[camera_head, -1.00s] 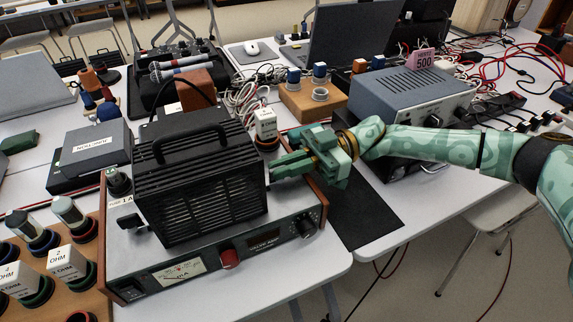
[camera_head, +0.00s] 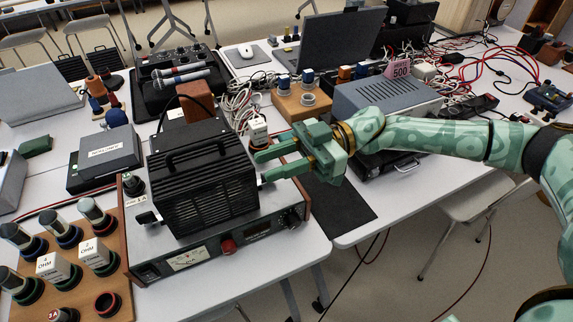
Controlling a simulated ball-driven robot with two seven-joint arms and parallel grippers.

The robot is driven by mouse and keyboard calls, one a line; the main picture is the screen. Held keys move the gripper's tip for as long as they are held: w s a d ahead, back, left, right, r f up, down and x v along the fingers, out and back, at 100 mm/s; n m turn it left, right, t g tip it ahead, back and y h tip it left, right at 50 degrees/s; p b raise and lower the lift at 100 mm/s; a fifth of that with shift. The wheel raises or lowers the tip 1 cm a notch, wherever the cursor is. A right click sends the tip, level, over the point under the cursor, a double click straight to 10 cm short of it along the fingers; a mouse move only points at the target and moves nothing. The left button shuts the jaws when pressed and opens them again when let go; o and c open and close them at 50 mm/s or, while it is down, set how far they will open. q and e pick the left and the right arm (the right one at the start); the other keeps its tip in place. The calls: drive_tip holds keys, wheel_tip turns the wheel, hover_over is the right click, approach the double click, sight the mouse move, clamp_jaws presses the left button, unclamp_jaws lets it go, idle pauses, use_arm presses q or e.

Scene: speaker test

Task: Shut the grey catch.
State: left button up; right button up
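A black slatted cover (camera_head: 205,185) with a top handle sits on the brown-sided amplifier (camera_head: 225,245) on the table. My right gripper (camera_head: 262,167) is at the right side of this cover. Its two green fingers are apart, pointing left, with nothing visible between them. The lower fingertip is close to the cover's right edge; I cannot tell whether it touches. A grey catch cannot be clearly made out; the fingers hide part of that side. A small dark fitting (camera_head: 148,218) shows at the cover's left side. My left gripper is not in view.
A wooden board with labelled ohm pieces (camera_head: 53,267) stands at front left. A grey-blue instrument (camera_head: 390,97) is behind my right arm. A white labelled block (camera_head: 258,131) stands just behind the fingers. A dark mat (camera_head: 340,208) right of the amplifier is clear.

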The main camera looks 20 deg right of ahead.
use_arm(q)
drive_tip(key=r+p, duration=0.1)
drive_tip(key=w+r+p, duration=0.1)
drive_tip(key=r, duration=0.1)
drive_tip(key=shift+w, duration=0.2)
use_arm(e)
drive_tip(key=s+a+r, duration=0.1)
drive_tip(key=s+r, duration=0.1)
drive_tip(key=s, duration=0.3)
drive_tip(key=shift+s+a+r, duration=0.3)
drive_tip(key=shift+s+a, duration=0.05)
drive_tip(key=shift+s, duration=0.05)
